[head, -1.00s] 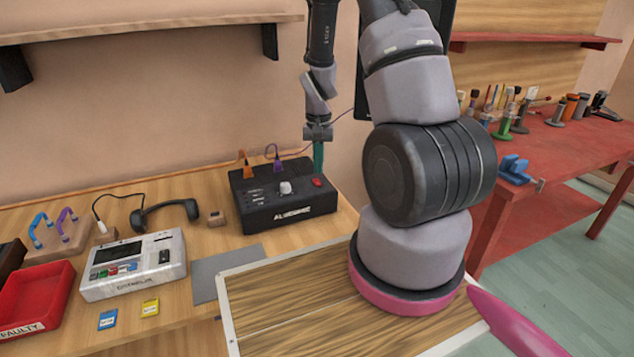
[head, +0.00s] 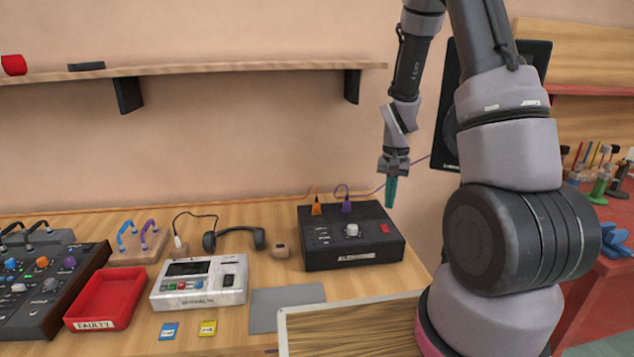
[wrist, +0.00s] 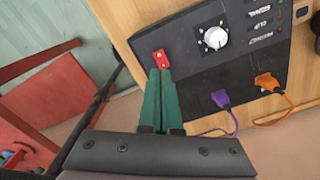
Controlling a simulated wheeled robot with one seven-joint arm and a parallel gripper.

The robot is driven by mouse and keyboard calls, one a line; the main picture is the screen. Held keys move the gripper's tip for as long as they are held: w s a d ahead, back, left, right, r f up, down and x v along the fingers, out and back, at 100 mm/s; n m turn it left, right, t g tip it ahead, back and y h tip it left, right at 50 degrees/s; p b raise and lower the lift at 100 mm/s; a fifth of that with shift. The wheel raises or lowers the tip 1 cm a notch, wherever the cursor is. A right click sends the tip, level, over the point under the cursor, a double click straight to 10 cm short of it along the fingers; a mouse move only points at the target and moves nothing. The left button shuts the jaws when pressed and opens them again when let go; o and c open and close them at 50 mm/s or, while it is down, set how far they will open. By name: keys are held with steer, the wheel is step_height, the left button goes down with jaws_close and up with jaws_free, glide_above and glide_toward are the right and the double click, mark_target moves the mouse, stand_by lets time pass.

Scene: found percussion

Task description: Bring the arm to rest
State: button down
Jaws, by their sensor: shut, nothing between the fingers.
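My gripper (head: 390,191) has teal fingers and hangs pointing down in the head view, beside the right part of the black box. In the wrist view my gripper (wrist: 160,78) shows its two fingers together, with nothing between them. The black box (head: 322,257) sits on the wooden bench with a light knob, a red switch, and an orange and a purple plug. In the wrist view the box (wrist: 205,82) lies beyond the fingertips, with the red switch (wrist: 161,60) close to them in the picture. I cannot tell the height gap between fingers and box.
A grey-white device (head: 200,301), a red "FAULTY" tray (head: 128,285), a headset (head: 252,234) and a mixer (head: 40,325) stand on the bench. A wall shelf (head: 200,73) runs above. A dark screen (head: 446,155) is behind my arm. A red table (head: 590,300) stands at right.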

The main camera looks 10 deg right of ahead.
steer(key=s+a+r+t, duration=0.2)
steer(key=s+r, duration=0.1)
steer(key=r, duration=0.6)
steer(key=s+a+r+n+t+y, duration=0.15)
steer(key=s+r, duration=0.25)
steer(key=r, duration=0.5)
steer(key=s+a+r+t, duration=0.2)
steer(key=s+r, duration=0.1)
steer(key=r, duration=0.6)
steer(key=s+a+r+t, duration=0.1)
steer(key=s+a+r, duration=0.1)
steer(key=s+r, duration=0.4)
steer(key=s, duration=0.3)
steer(key=shift+t, duration=0.35)
